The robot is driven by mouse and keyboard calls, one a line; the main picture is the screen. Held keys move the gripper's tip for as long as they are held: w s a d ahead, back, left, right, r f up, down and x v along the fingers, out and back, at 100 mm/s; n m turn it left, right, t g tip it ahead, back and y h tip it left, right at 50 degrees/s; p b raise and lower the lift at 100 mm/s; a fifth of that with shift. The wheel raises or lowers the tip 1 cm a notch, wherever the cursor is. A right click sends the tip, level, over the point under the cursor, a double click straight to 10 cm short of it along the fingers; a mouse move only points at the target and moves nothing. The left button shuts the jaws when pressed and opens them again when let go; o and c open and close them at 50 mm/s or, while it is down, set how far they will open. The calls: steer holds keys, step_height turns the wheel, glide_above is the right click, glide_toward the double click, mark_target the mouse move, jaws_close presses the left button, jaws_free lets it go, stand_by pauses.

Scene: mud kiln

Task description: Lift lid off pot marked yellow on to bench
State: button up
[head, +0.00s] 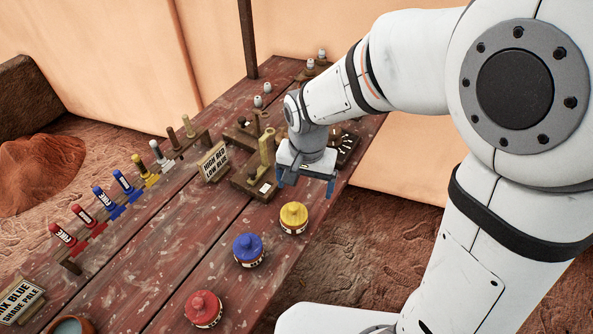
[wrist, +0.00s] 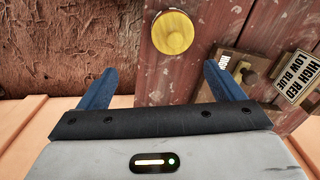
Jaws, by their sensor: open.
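The yellow-lidded pot (head: 294,218) stands on the wooden bench (head: 157,285) near its right edge, with the yellow lid (head: 294,212) on top. In the wrist view the round yellow lid (wrist: 172,33) with its knob shows beyond my fingertips, slightly right of centre. My gripper (head: 307,182) is above the bench, behind the yellow pot in the head view and apart from it. Its two blue fingers are spread wide with nothing between them; they also show in the wrist view (wrist: 160,82).
A blue-lidded pot (head: 248,249) and a red-lidded pot (head: 204,309) stand in a row nearer the camera. A "HIGH RED LOW BLUE" sign (head: 214,162) and wooden holders (head: 254,178) stand behind. Coloured tubes (head: 104,199) line the left side. Bare bench lies left of the pots.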

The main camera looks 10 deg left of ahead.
mark_target(294, 205)
steer(key=a, duration=0.1)
steer(key=a+f, duration=0.1)
steer(key=shift+s+a+f, duration=0.15)
steer(key=shift+s+a, duration=0.05)
steer(key=shift+a, duration=0.1)
step_height(294, 205, down, 8)
steer(key=shift+r+p, duration=0.15)
steer(key=shift+p, duration=0.35)
steer(key=c, duration=1.1)
